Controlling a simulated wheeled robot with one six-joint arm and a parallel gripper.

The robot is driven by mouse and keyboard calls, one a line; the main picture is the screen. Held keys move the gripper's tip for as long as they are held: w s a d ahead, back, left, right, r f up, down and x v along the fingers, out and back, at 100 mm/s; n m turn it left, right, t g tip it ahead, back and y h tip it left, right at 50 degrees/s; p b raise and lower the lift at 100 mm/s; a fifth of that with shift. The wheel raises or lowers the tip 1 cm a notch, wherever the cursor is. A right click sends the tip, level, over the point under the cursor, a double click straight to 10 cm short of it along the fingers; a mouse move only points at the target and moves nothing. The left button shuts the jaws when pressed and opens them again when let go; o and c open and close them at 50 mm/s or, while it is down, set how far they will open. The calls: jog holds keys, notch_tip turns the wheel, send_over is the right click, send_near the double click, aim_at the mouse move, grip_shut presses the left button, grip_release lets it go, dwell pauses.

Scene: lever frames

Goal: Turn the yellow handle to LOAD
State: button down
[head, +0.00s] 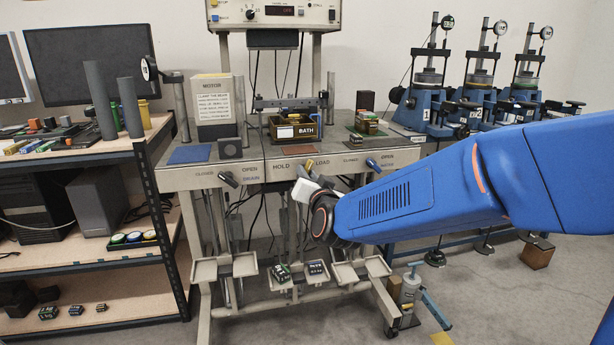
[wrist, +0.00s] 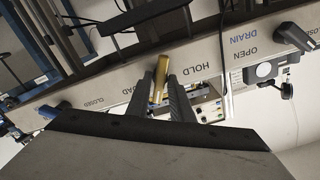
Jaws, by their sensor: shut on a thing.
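The yellow handle (head: 309,164) sits on the front rail of the grey bench, by the printed words HOLD (head: 282,167) and LOAD (head: 318,162). In the wrist view the yellow handle (wrist: 161,78) lies between my two dark fingers, and my gripper (wrist: 160,98) is shut on it. HOLD (wrist: 208,62) reads clearly there, while LOAD is partly hidden by a finger. In the head view my gripper (head: 304,188) reaches the rail from the right, and it hides part of the handle. I cannot tell exactly which mark the handle points to.
A black-and-grey DRAIN handle (head: 229,179) is on the rail to the left. A blue-tipped handle (head: 372,164) is to the right. A BATH box (head: 296,130) stands on the bench above. Trays (head: 224,268) hang below. A shelf unit (head: 150,190) stands at the left.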

jog(key=shift+f+m, duration=0.1)
jog(key=shift+m, duration=1.5)
jog(key=c, duration=1.8)
grip_release()
jog(key=shift+o, duration=0.2)
jog(key=shift+s+d, duration=0.1)
jog(key=v, duration=1.7)
jog(key=shift+s+d, duration=0.1)
jog(key=shift+d, duration=0.05)
